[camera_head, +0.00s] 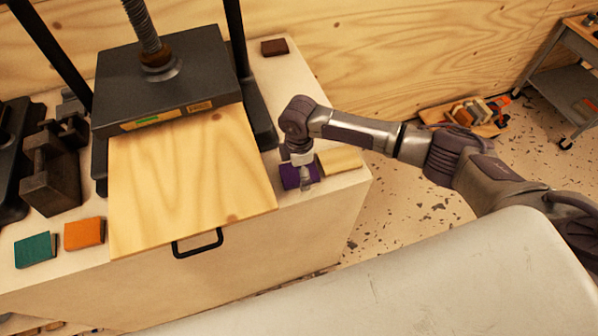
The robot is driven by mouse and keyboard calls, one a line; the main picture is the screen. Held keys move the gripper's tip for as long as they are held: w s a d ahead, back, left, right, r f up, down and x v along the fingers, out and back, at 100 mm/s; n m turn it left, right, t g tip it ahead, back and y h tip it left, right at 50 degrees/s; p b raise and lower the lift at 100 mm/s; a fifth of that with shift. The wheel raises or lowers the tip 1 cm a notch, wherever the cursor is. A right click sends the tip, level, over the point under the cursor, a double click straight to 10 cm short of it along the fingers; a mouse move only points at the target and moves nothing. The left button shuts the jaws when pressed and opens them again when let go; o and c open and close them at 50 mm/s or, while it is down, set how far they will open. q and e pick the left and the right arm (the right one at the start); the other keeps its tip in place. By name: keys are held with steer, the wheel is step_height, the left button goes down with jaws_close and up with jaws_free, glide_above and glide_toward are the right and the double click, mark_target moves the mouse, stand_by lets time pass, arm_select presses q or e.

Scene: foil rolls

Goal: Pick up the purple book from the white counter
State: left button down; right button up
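The purple book (289,177) lies on the white counter (330,200), near its front right corner. It is small and partly covered by my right gripper (305,182). My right arm reaches in from the right, and the gripper points down at the book's right part. The fingers are small and dark here, so I cannot tell whether they are open or closed on the book. The book appears to be at counter level. My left gripper is not in view.
A tan block (339,160) lies close to the right of the purple book. A dark press (170,80) with a wooden board (190,175) stands to the left. Orange (84,233) and teal (36,250) books lie at the left front. A brown book (274,47) lies at the back.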

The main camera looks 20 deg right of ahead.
steer(key=c, duration=1.3)
steer(key=shift+o, duration=0.2)
steer(key=shift+r, duration=0.1)
